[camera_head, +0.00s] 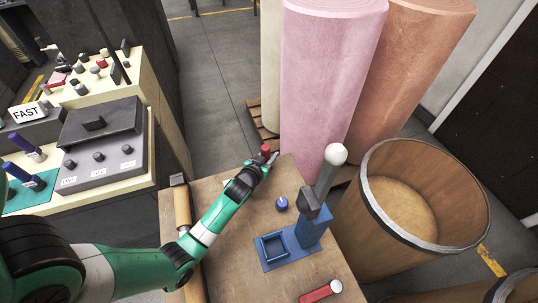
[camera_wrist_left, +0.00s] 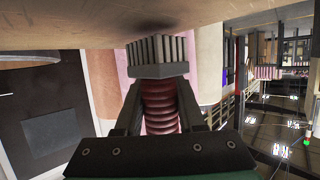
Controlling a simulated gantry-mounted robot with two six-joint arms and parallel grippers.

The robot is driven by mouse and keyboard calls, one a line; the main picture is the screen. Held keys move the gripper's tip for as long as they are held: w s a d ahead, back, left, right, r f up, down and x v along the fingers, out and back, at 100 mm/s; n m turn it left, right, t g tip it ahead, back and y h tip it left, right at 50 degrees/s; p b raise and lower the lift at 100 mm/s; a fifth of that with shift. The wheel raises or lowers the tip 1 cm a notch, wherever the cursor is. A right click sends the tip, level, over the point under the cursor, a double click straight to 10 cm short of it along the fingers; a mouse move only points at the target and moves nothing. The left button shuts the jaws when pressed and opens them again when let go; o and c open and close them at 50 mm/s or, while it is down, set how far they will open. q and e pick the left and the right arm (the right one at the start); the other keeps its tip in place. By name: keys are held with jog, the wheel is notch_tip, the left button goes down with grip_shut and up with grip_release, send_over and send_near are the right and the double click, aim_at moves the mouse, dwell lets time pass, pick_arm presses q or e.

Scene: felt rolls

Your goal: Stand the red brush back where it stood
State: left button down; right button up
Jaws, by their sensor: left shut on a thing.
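The red brush (camera_head: 266,148) is at the far edge of the wooden table, with its red top showing in the head view. My left gripper (camera_head: 261,163) is shut on it. In the left wrist view the fingers close around the ridged red handle (camera_wrist_left: 160,108), and the grey bristle block (camera_wrist_left: 158,57) points at the table top (camera_wrist_left: 60,25). A dark shadow lies on the table right by the bristles. I cannot tell whether they touch it. My right gripper is not in view.
A blue press (camera_head: 312,232) with a white-knobbed lever stands on the table, with a small blue knob (camera_head: 281,203) beside it. A red piece (camera_head: 320,292) lies at the near edge. Pink and orange felt rolls (camera_head: 330,80) rise behind. A large round bin (camera_head: 405,205) is at right.

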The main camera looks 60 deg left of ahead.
pick_arm(q)
jog(key=shift+f+b, duration=0.5)
dwell(0.3)
jog(key=shift+c, duration=2.2)
grip_release()
jog(key=p+v, duration=0.3)
jog(key=v, duration=0.7)
jog(key=shift+s+d+r, duration=0.15)
jog(key=shift+s+d, duration=0.05)
jog(key=shift+s+d+r, duration=0.15)
jog(key=shift+s+d, duration=0.1)
jog(key=shift+s, duration=0.15)
